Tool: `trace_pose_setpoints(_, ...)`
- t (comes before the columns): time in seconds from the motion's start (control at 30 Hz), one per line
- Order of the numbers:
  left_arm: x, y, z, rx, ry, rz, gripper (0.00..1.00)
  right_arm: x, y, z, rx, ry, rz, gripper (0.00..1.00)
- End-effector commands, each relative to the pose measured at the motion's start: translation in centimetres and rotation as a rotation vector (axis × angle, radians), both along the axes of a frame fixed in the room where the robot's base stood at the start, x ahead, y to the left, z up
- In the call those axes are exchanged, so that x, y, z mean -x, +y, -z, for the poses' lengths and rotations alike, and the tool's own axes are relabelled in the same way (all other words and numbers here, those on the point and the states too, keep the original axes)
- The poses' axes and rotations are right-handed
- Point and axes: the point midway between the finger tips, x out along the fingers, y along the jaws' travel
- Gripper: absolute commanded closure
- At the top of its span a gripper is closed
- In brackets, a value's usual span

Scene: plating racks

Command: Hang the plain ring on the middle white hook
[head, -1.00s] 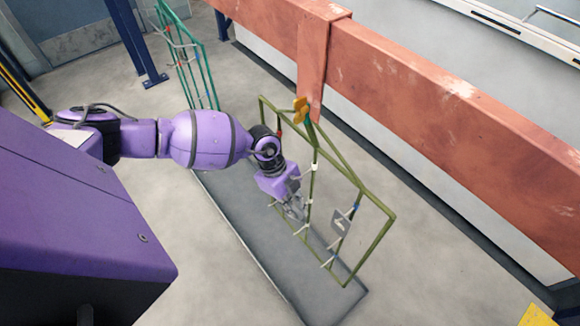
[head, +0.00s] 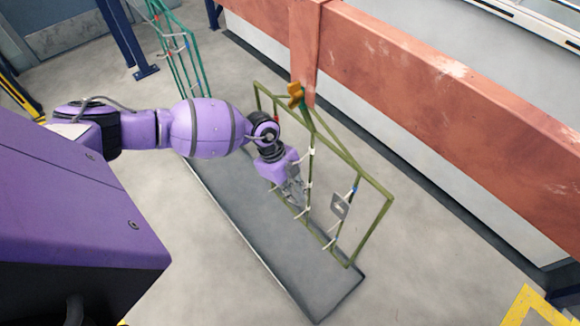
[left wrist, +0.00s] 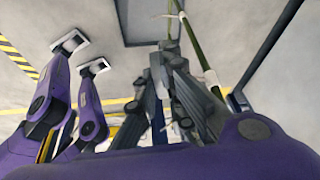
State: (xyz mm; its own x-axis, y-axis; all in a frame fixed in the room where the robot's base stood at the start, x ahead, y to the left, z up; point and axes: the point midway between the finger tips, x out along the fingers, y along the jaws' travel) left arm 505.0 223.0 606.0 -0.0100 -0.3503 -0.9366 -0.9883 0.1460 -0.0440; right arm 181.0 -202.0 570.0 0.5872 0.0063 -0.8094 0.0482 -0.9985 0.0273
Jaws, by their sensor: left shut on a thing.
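An olive wire rack (head: 373,230) stands on a grey base, with small white hooks on its posts. The middle white hook (head: 309,185) is on the post beside my left gripper (head: 297,197). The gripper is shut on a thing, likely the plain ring. I cannot make out its outline against the grey fingers. In the left wrist view the gripper (left wrist: 172,85) points toward an olive post, and a white hook (left wrist: 211,77) is on the post just to its right. I cannot tell whether the held thing touches a hook. My right gripper is not in view.
A grey notched plate (head: 340,205) hangs on the rack to the right of my gripper. The rack also bears blue and red hooks. An orange-yellow clip (head: 296,94) is at its top. A teal rack (head: 180,50) stands behind; a red beam (head: 420,75) runs behind the rack.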

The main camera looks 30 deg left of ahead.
Motion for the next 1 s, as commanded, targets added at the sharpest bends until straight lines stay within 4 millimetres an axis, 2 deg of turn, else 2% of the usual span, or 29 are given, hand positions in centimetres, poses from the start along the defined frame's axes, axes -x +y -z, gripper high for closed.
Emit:
trace_pose_setpoints(0.37,0.4,0.1,0.6,-0.005,0.010,0.002,1.00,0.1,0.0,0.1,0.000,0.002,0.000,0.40)
trace_pose_setpoints(1.0,-1.1,-0.5,1.6,-0.005,0.010,0.001,1.00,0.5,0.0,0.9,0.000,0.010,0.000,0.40)
